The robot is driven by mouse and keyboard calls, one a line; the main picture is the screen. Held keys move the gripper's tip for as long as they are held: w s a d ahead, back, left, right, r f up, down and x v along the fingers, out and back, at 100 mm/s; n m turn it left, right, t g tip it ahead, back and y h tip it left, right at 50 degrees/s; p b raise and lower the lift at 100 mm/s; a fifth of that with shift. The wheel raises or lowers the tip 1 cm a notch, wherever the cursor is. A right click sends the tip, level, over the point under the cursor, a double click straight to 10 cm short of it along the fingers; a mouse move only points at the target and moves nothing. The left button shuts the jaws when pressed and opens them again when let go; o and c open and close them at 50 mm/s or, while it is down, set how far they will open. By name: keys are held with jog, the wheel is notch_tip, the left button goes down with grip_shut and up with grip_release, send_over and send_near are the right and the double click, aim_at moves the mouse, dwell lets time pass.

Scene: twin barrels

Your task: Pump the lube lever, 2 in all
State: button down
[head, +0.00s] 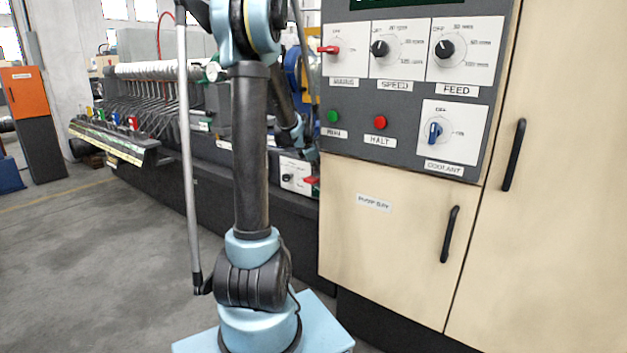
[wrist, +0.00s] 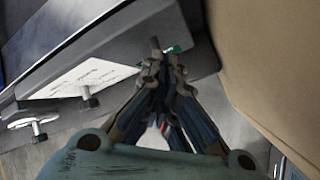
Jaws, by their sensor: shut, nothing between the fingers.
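In the wrist view my gripper (wrist: 163,68) is shut, its two dark fingers meeting at the tips with nothing between them. Just beyond the fingertips a short grey post with a green bit (wrist: 172,49) shows. I cannot tell whether it is touched, or whether it is the lube lever. A white labelled plate (wrist: 85,79) with a dark peg lies to the left of the fingers. In the head view a small white panel (head: 294,175) with a black knob sits low behind my arm, beside a red part. My gripper is not clearly visible there.
A cream cabinet with a control panel (head: 405,85) and a "Pump bay" door (head: 375,235) stands at the right; its side (wrist: 265,70) is close to my gripper in the wrist view. A long machine (head: 150,90) runs behind. The floor (head: 80,270) at the left is clear.

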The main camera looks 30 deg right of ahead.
jog(key=shift+w+d+r, duration=0.1)
jog(key=shift+d+r, duration=0.1)
jog(key=shift+r, duration=1.05)
jog(key=shift+d+r, duration=0.15)
jog(key=shift+r, duration=1.1)
jog(key=s+a+m+y, duration=0.25)
jog(key=s+a, duration=0.25)
jog(key=a, duration=0.9)
jog(key=s+a+m+y, duration=0.1)
jog(key=s+a+m, duration=0.35)
jog(key=a, duration=0.95)
jog(key=s+a+f+m+y, duration=0.1)
jog(key=s+a+f+m, duration=0.2)
jog(key=s+a+f, duration=0.3)
jog(key=s+a+f+m+g+y, duration=0.1)
jog(key=s+a+f+m, duration=0.3)
jog(key=s+a, duration=0.8)
jog(key=s+f+y, duration=0.1)
jog(key=s, duration=0.2)
jog(key=shift+a+f, duration=0.15)
jog(key=shift+f, duration=0.25)
